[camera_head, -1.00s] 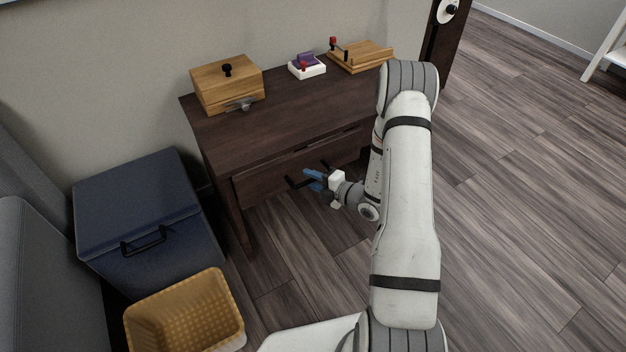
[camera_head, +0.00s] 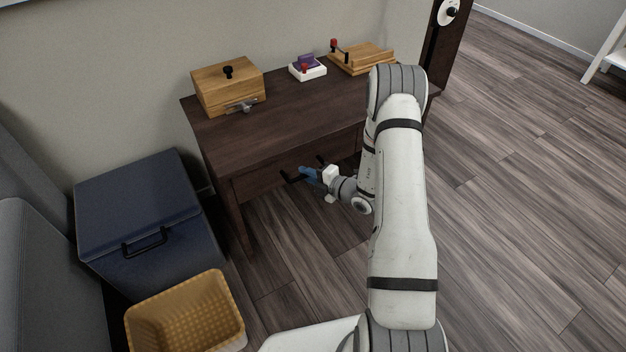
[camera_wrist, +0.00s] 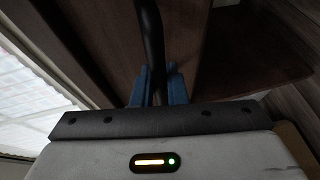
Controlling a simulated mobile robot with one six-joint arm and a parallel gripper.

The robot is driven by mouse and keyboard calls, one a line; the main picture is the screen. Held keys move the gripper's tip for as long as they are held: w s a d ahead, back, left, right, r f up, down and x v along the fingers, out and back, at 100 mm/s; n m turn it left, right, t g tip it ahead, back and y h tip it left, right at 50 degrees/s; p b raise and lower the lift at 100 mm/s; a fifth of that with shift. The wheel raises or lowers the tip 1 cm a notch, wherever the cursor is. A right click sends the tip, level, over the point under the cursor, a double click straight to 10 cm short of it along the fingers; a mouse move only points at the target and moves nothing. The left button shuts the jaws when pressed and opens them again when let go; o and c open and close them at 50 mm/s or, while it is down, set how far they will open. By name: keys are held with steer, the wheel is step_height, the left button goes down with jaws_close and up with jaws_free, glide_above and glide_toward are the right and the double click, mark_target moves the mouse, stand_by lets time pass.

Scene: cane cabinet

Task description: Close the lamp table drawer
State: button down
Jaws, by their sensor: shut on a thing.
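The dark brown lamp table (camera_head: 250,138) stands against the wall. Its drawer front (camera_head: 258,182) sits close under the tabletop's front edge, with no open gap visible above it. My gripper (camera_head: 308,174) is at the drawer's black handle, blue fingers shut on it. In the wrist view, the blue fingertips (camera_wrist: 158,88) are on both sides of the black handle bar (camera_wrist: 151,40). My arm hides the right part of the drawer front.
On the tabletop are a wooden box (camera_head: 228,88) with a black knob, a small white tray (camera_head: 308,72) with a purple item, and a wooden board (camera_head: 362,60). A blue bin (camera_head: 140,210) and yellow basket (camera_head: 185,312) stand left. Floor at right is clear.

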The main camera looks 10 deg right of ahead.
steer(key=shift+w+a+r, duration=0.1)
steer(key=shift+w, duration=0.25)
steer(key=c, duration=1.5)
jaws_free()
steer(key=shift+o, duration=0.2)
steer(key=p+v, duration=0.2)
steer(key=v, duration=0.5)
steer(key=shift+s+d, duration=0.25)
